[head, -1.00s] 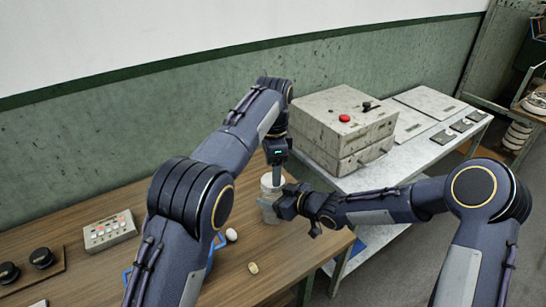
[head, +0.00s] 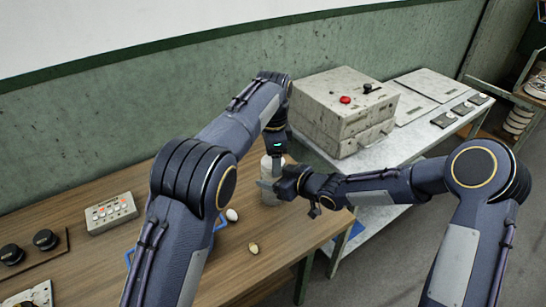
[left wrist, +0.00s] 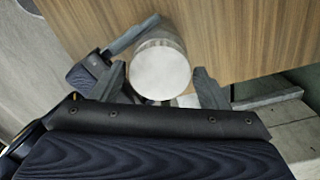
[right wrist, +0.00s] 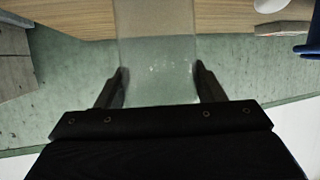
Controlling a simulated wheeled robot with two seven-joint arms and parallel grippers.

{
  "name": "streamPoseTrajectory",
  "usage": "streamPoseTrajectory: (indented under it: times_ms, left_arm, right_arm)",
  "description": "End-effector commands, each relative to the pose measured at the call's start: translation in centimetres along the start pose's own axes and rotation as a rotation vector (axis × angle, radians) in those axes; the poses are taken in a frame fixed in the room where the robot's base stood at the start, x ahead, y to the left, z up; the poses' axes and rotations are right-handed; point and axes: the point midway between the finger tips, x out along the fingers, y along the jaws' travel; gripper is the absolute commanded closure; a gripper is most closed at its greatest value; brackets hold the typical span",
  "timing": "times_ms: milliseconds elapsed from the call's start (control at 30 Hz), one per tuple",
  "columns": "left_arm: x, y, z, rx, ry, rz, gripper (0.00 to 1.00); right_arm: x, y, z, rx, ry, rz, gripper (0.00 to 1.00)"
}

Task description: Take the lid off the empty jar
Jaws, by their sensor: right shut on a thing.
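The jar (head: 267,197) is clear and stands upright near the far right part of the wooden table. My right gripper (head: 269,185) is shut on its side; in the right wrist view the see-through jar wall (right wrist: 155,45) fills the space between the fingers, and I see nothing inside there. The pale round lid (left wrist: 160,70) is on top of the jar. My left gripper (left wrist: 160,78) points down from above with its fingers on either side of the lid, open, with narrow gaps. In the head view my left gripper (head: 276,164) partly hides the jar top.
A white cocoon (head: 232,215) and a tan one (head: 253,248) lie on the table (head: 180,262). A blue-edged item (head: 130,256) is mostly behind my left arm. A button box (head: 111,213) stands left. A grey machine (head: 340,110) stands on the metal bench behind.

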Motion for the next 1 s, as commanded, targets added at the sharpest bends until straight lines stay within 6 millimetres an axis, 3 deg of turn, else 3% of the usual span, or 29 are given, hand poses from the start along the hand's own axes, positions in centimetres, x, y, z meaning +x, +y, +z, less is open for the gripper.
streamPoseTrajectory:
  times_ms: [300, 633, 933, 967, 1000]
  left_arm:
    - [-0.2, 0.0, 0.0, 0.001, 0.001, 0.001, 0.21]
    - [-4.0, 0.0, -0.1, 0.000, 0.002, -0.001, 0.21]
    - [-4.5, 0.0, 0.0, 0.000, 0.000, 0.000, 0.21]
    - [-4.5, 0.0, 0.0, 0.000, 0.000, 0.000, 0.21]
    - [-4.5, 0.0, 0.0, 0.000, 0.000, 0.000, 0.21]
  right_arm:
    - [0.0, 0.0, 0.0, 0.001, 0.000, 0.001, 1.00]
    - [0.0, 0.0, 0.0, 0.000, 0.000, 0.000, 1.00]
    - [0.0, 0.0, 0.0, 0.000, 0.000, 0.000, 1.00]
    - [0.0, 0.0, 0.0, 0.000, 0.000, 0.000, 0.35]
    - [0.0, 0.0, 0.0, 0.000, 0.000, 0.000, 0.30]
